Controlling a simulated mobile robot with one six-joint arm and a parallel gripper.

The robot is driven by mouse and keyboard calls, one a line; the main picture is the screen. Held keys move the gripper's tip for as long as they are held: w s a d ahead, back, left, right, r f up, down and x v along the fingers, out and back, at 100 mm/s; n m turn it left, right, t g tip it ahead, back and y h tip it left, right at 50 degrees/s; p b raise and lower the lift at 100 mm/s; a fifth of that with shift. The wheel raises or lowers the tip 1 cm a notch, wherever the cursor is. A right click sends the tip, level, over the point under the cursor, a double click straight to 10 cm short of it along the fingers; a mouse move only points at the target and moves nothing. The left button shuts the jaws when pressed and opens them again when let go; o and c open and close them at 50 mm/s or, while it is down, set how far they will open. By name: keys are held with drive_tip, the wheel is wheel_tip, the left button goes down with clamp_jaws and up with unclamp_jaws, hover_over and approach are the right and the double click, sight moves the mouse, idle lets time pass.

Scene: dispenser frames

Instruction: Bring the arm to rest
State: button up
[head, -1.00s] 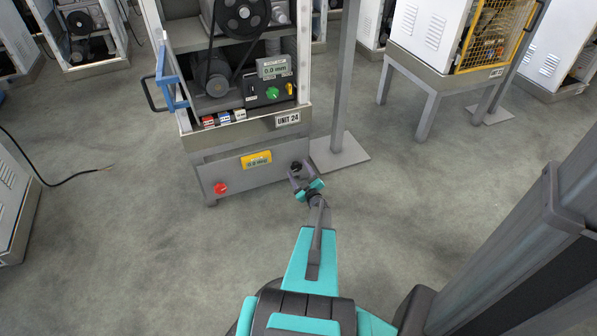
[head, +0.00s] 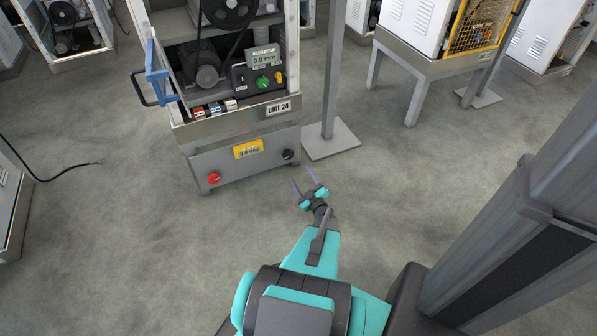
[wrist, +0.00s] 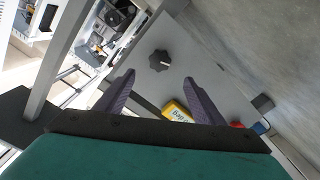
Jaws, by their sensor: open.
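My gripper (head: 304,183) is open and empty in the head view, in front of the lower right of the unit 24 frame (head: 245,164). Its two fingers also show spread apart in the wrist view (wrist: 155,93). A black knob (head: 288,155) on the frame's lower panel lies just beyond the fingertips, with a gap between. In the wrist view the black knob (wrist: 159,61) stands ahead of the fingers with a pale mark on its face. My arm stretches forward from the bottom of the head view.
The panel also carries a yellow display (head: 248,149) and a red knob (head: 214,178). A grey post (head: 333,90) on a floor plate stands right of the frame.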

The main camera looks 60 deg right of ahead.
drive_tip(key=shift+s+a, duration=0.25)
drive_tip(key=shift+s, duration=0.05)
idle(0.4)
